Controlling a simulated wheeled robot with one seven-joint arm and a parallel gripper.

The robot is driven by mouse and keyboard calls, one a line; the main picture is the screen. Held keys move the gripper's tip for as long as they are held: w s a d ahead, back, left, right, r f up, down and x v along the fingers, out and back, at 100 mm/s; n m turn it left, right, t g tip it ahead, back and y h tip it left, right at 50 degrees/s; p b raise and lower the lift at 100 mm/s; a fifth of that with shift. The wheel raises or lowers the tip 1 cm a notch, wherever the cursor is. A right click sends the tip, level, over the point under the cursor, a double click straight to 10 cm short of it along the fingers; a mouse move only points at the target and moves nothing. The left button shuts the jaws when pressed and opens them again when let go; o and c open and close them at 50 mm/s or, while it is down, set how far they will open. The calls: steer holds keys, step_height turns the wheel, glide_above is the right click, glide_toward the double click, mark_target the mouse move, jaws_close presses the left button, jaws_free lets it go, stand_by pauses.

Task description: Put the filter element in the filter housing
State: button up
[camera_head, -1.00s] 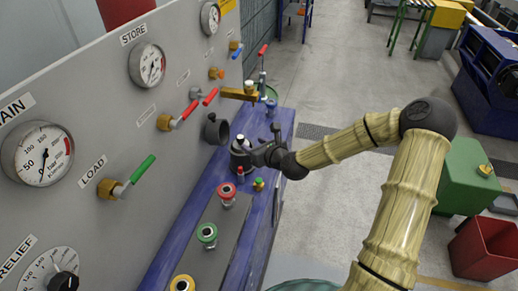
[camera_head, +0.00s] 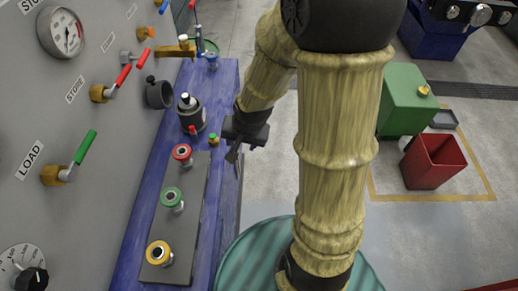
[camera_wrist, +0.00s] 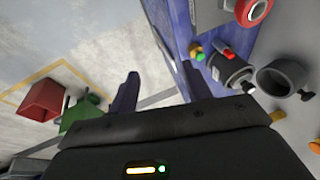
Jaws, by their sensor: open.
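A dark, open-mouthed cup, which looks like the filter housing (camera_head: 159,94), sticks out from the grey panel. It also shows in the wrist view (camera_wrist: 280,80). A grey and black cylinder, which may be the filter element (camera_head: 191,116), stands upright on the blue bench just in front of the cup; it shows in the wrist view (camera_wrist: 232,72) too. My gripper (camera_head: 234,153) is open and empty, beside the bench's right edge and apart from the cylinder. In the wrist view my gripper's two fingers (camera_wrist: 160,88) are spread with floor and bench edge between them.
A dark plate (camera_head: 177,225) on the bench bears red, green and yellow-ringed fittings. A small green-topped brass fitting (camera_head: 213,139) stands between my gripper and the cylinder. Valve levers and gauges line the panel. A red bin (camera_head: 434,162) and green box (camera_head: 405,100) stand on the floor at right.

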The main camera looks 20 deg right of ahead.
steer(key=s+d+r+n+g, duration=0.1)
steer(key=s+d+r+n, duration=0.1)
steer(key=s+r+n, duration=0.2)
steer(key=s+n, duration=0.1)
steer(key=s, duration=0.2)
steer(key=shift+d+n+h, duration=0.25)
steer(key=shift+n+h, duration=0.15)
stand_by(0.5)
steer(key=shift+c, duration=0.2)
steer(key=shift+c, duration=1.2)
steer(key=shift+f, duration=0.1)
